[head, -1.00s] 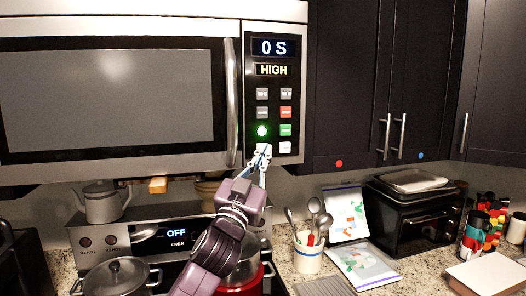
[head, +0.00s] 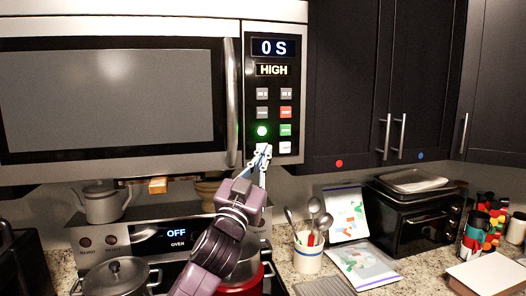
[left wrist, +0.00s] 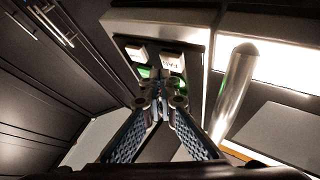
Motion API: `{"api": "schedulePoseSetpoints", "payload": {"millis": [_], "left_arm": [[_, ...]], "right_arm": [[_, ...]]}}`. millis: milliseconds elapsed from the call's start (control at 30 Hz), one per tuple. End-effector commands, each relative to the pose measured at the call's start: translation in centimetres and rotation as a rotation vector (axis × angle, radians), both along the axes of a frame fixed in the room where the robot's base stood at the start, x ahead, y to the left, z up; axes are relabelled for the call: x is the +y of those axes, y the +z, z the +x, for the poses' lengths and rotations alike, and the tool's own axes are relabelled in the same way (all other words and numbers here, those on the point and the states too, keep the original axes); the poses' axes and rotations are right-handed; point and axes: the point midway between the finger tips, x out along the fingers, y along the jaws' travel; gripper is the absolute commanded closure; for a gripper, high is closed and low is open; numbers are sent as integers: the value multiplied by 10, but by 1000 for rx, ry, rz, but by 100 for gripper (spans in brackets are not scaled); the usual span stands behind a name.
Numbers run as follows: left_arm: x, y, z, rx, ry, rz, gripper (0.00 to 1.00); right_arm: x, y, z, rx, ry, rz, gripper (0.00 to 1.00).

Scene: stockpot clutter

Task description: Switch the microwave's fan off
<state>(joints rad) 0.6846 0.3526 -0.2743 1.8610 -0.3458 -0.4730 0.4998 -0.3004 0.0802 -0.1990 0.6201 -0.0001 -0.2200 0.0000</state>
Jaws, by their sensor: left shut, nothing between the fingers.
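The microwave (head: 110,98) hangs over the stove. Its black control panel (head: 274,100) is at its right side, with "0 S" and "HIGH" on the displays. A button on the panel's left column glows green (head: 262,131). My left gripper (head: 263,150) is shut and empty, with its tips at the panel's lower edge, just below the glowing button. In the left wrist view the shut fingertips (left wrist: 160,90) lie in front of the panel's lowest buttons and partly hide them. I cannot tell if they touch. My right gripper is not in view.
The microwave's vertical handle (head: 231,102) stands just left of the panel and also shows in the left wrist view (left wrist: 232,95). Below are a kettle (head: 102,204), a pot (head: 117,278) and a utensil crock (head: 308,255). Dark cabinets (head: 345,80) are at right.

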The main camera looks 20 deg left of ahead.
Motion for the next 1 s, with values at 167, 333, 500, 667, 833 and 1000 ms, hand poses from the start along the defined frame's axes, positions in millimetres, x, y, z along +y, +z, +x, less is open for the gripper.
{"api": "schedulePoseSetpoints", "payload": {"millis": [167,333,500,667,833,1000], "left_arm": [[3,1,4,-1,0,0,100],[5,1,7,0,-1,-2,100],[5,1,7,0,0,-1,100],[5,0,8,0,0,-1,100],[6,0,8,0,0,0,100],[5,0,7,0,0,-1,100]], "right_arm": [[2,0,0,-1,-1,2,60],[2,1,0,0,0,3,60],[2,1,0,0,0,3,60],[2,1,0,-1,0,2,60],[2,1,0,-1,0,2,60],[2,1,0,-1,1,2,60]]}}
